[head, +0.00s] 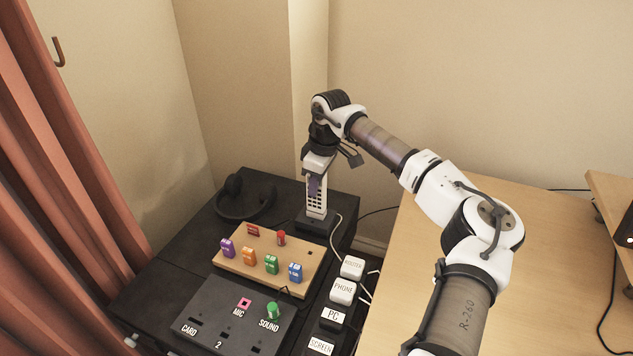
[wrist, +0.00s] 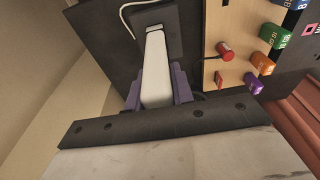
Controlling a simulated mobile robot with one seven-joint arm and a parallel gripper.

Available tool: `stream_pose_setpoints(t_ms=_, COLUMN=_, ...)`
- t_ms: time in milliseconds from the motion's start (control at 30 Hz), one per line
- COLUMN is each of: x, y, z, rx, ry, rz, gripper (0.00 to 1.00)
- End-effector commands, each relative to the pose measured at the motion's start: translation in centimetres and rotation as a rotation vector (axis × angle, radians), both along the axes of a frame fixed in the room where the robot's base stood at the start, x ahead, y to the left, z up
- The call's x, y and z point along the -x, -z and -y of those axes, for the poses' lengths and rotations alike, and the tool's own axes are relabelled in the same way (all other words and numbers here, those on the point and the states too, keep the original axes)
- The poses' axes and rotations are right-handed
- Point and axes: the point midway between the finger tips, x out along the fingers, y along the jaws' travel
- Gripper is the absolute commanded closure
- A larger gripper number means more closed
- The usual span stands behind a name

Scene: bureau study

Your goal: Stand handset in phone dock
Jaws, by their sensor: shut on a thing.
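The handset (head: 316,198) is a white upright phone with dark keys. My gripper (head: 314,184) is shut on its upper part, with purple fingers on either side. In the wrist view the handset (wrist: 156,70) runs away from my gripper (wrist: 158,95) toward the dark phone dock (wrist: 160,22). The dock (head: 312,226) is a small black block at the back of the dark cabinet top. The handset's lower end is at the dock; I cannot tell whether it is fully seated.
A wooden board (head: 240,266) with coloured plugs lies in front of the dock. Black headphones (head: 246,200) lie to the left. A dark panel (head: 225,312) and a power strip with labelled white plugs (head: 343,291) are nearer. A wooden desk (head: 540,270) is at the right.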

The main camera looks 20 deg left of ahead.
Motion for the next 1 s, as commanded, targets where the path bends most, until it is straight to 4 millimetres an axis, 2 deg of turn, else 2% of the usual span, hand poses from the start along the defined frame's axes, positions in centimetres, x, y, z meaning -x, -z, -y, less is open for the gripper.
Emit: stream_pose_setpoints(t_ms=1000, x=0.0, y=1.2, z=0.0, rx=0.000, ry=0.000, rz=0.000, gripper=0.97)
